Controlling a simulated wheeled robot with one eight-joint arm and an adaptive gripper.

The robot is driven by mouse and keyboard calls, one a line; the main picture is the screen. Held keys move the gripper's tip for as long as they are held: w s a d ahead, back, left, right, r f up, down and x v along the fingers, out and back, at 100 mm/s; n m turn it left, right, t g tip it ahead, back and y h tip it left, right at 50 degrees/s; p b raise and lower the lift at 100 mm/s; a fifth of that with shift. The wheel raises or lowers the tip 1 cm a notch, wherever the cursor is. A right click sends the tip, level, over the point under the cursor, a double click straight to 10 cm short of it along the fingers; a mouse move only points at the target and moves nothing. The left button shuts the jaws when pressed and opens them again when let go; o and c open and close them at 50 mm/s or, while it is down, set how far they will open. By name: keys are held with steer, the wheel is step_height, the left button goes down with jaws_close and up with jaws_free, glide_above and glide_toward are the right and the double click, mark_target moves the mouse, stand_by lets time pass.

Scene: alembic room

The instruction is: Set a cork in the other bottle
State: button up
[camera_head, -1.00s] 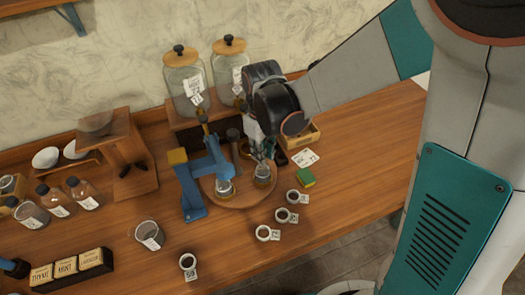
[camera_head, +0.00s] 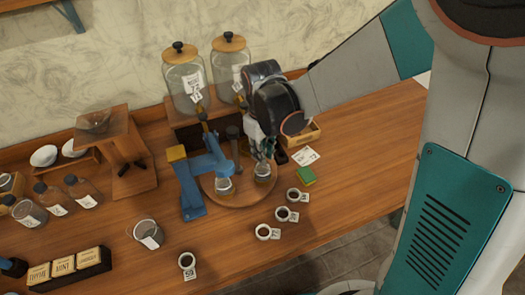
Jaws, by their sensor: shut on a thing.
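Two small bottles stand on a round wooden board (camera_head: 241,199). The left bottle (camera_head: 224,186) is under the arm of a blue corking press (camera_head: 193,183). The right bottle (camera_head: 263,171) stands upright at the board's right side. My gripper (camera_head: 263,153) is directly above the right bottle, pointing down, its fingers close to the bottle's mouth. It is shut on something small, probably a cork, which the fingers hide. I cannot tell whether that thing touches the bottle.
A wooden box (camera_head: 302,134), a card (camera_head: 305,156) and a green sponge (camera_head: 306,176) lie right of the board. Large glass jars (camera_head: 185,82) stand behind. The right of the table is clear.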

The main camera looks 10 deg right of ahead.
stand_by(0.3)
steer(key=o, duration=1.1)
steer(key=shift+r+p, duration=2.45)
steer(key=shift+r, duration=1.05)
steer(key=shift+s+f, duration=0.1)
